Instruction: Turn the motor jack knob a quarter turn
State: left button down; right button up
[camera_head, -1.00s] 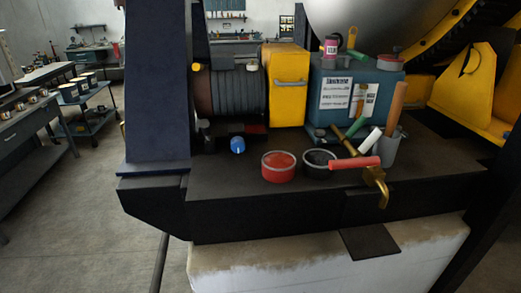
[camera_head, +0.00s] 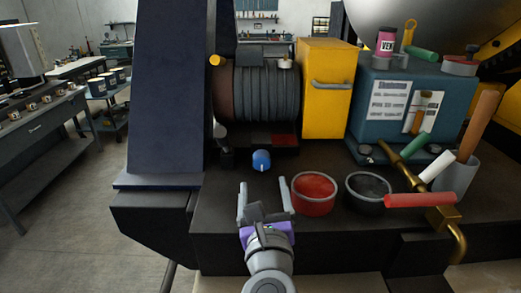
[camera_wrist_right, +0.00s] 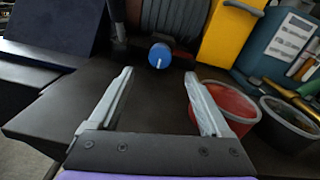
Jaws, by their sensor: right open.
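The motor jack knob, a blue round knob (camera_head: 261,160) with a white pointer line, sits low in front of the ribbed grey motor (camera_head: 265,95). The white line points roughly downward. The knob also shows in the right wrist view (camera_wrist_right: 160,56), beyond the fingertips and between their lines. My right gripper (camera_head: 263,188) is open and empty, in front of the knob and apart from it. In the right wrist view its two grey fingers (camera_wrist_right: 158,75) are spread wide over the dark bench top. My left gripper is in neither current view.
A red-filled tin (camera_head: 313,194) stands close to the right of my right gripper. A dark-filled tin (camera_head: 368,192), a brass valve with a red handle (camera_head: 420,200) and a grey tool cup (camera_head: 460,180) stand further right. A dark blue upright (camera_head: 165,90) rises at left.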

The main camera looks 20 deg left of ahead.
aim_at(262, 163)
jog(key=shift+w+a+r, duration=0.1)
jog(key=shift+w, duration=0.45)
jog(key=x, duration=0.9)
jog(key=shift+w+p, duration=0.1)
jog(key=shift+p, duration=0.2)
grip_shut()
